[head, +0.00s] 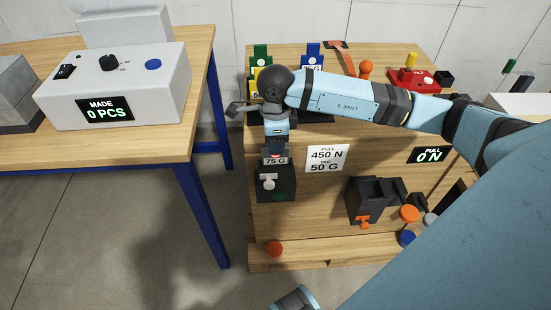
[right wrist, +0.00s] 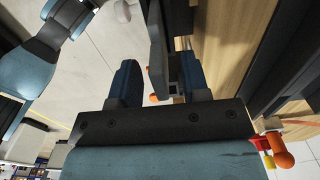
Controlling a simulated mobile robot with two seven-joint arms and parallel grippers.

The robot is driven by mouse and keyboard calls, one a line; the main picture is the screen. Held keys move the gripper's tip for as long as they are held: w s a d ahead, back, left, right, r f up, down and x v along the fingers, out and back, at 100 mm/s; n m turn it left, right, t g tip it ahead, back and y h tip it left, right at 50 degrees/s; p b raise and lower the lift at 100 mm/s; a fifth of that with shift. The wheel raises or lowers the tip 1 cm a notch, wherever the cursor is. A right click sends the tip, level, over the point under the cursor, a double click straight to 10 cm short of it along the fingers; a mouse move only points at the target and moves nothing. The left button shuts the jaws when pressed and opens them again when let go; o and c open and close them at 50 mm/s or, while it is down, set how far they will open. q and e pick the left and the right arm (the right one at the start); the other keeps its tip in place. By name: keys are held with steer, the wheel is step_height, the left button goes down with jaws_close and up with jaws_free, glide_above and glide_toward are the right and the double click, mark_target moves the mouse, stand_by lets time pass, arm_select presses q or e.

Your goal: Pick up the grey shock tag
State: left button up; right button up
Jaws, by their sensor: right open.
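A tag marked 75 G (head: 275,160) stands upright below my right gripper, at the dark block (head: 276,186) on the front of the wooden bench; its body is largely hidden, so I cannot tell its colour well. My right gripper (head: 277,146) points down right over this tag. Green (head: 260,52) and blue (head: 312,50) tags stand behind, with a yellow one (head: 258,78) partly hidden by my arm. My left gripper is not in view.
A counter box (head: 115,85) reading 0 PCS is on the left table. Open floor lies between the table and bench.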

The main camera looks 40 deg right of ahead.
steer(key=shift+c, duration=0.4)
jaws_close()
